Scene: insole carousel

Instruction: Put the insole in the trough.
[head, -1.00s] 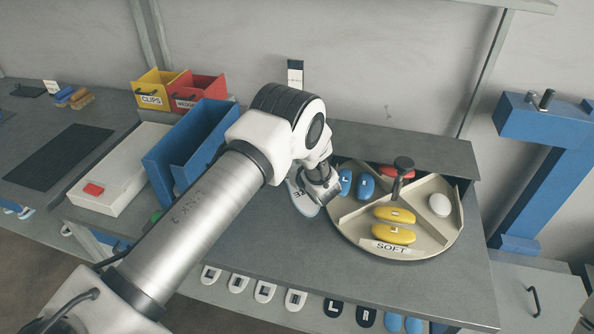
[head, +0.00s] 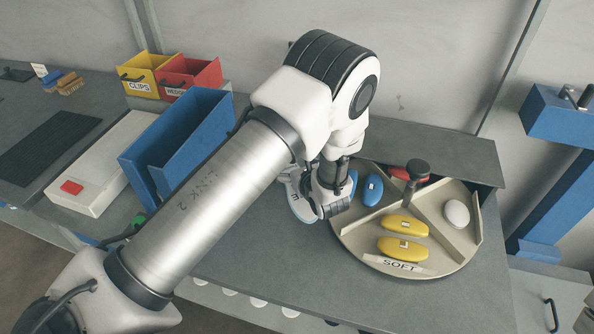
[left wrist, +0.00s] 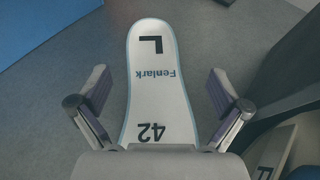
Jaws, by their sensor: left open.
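The insole (left wrist: 158,80) is white with a pale blue edge and is printed "L", "Fenlark" and "42". It lies flat on the grey bench. In the head view the insole (head: 298,205) is partly hidden by my left gripper (head: 326,208). In the left wrist view my left gripper (left wrist: 158,95) is open, one finger on each side of the insole, with gaps between. A blue open-topped box (head: 160,165), which looks like the trough, stands on the bench left of the gripper, partly behind my arm. My right gripper is not in view.
A round divided carousel (head: 452,262) labelled SOFT, holding yellow, blue, red and white pieces, sits close right of my gripper. Yellow (head: 140,87) and red (head: 200,78) bins stand behind the blue box. A white case (head: 100,185) lies to its left.

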